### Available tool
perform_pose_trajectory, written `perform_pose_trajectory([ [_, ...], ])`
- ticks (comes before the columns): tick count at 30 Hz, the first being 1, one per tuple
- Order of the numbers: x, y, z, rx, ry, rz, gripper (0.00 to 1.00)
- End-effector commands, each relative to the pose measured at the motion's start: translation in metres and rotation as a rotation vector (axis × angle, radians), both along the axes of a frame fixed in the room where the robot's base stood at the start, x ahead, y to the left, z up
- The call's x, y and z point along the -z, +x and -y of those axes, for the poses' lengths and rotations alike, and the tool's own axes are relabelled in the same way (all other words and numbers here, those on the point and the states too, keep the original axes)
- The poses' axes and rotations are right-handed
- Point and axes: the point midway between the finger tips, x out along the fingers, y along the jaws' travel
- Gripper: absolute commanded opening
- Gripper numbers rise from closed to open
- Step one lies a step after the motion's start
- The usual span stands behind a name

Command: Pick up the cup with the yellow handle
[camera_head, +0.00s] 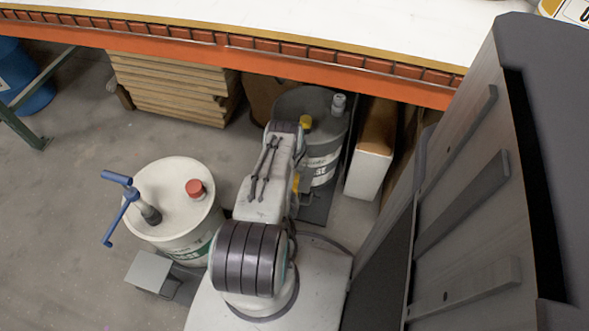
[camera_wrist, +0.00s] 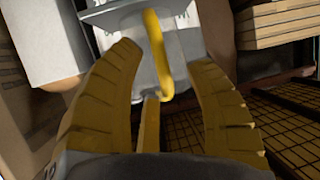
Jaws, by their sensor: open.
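In the wrist view, a yellow handle (camera_wrist: 158,52) curves down from the top centre in front of a pale grey body (camera_wrist: 188,38), cut off by the top edge. My gripper (camera_wrist: 165,62) has its two ridged yellow-brown fingers spread, one on each side of the handle. Gaps show between the handle and both fingers, so they look apart. In the head view, my arm hides most of this spot. A small yellow patch (camera_head: 296,183) shows beside my arm; I cannot tell whether it is the handle or a finger.
A dark-topped drum (camera_head: 323,165) with a yellow cap stands behind my arm under the orange rack beam (camera_head: 230,50). A white drum (camera_head: 177,230) with a blue crank and red cap stands at left. Stacked boards (camera_head: 170,90) and a white box (camera_head: 367,175) flank the drum.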

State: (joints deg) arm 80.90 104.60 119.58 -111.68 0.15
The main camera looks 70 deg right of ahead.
Motion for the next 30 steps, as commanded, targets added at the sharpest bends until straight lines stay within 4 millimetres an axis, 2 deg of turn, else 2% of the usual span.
perform_pose_trajectory([
  [2,0.0,0.0001,0.0001,0.0,0.0,0.0,0.48],
  [18,0.0,0.0001,0.0003,0.0,0.0,0.0,0.0],
  [30,-0.0002,0.0002,0.0004,0.0,0.0,0.0,0.0],
])
